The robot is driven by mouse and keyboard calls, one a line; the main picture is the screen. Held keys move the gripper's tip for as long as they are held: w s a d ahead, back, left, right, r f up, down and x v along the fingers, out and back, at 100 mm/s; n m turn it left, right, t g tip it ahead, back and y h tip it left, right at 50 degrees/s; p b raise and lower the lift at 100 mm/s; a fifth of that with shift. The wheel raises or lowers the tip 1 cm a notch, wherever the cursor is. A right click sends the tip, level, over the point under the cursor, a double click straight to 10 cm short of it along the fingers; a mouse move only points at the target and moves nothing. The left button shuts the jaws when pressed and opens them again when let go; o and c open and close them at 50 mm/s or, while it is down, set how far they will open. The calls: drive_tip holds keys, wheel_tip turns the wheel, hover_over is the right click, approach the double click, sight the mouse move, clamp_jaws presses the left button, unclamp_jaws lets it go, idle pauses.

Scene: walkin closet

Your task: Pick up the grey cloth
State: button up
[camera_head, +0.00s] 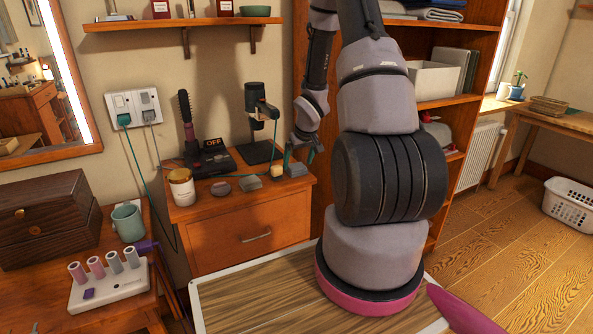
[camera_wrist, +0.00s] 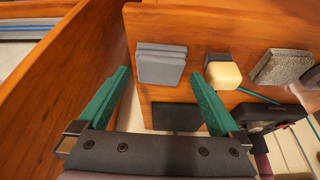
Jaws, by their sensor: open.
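The grey cloth (camera_wrist: 161,63) is a small folded stack lying on the wooden drawer cabinet. In the wrist view it lies ahead of my gripper (camera_wrist: 160,77), in line with the gap between the two green fingers. In the head view the cloth (camera_head: 297,169) is at the cabinet top's right end, just below my gripper (camera_head: 302,155). The fingers are open and hold nothing. I cannot tell the exact height between the fingertips and the cloth.
Beside the cloth are a cream block with a dark top (camera_wrist: 223,72) and a speckled grey block (camera_wrist: 280,67). A black stand (camera_head: 256,100) rises behind them. The wooden shelf unit (camera_head: 468,85) stands close on the right. A lidded jar (camera_head: 182,187) is farther left.

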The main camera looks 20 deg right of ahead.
sight(297, 166)
drive_tip(key=shift+x, duration=1.15)
drive_tip(key=c, duration=1.2)
drive_tip(key=shift+o, duration=0.2)
drive_tip(key=shift+r, duration=0.1)
wheel_tip(297, 166, up, 10)
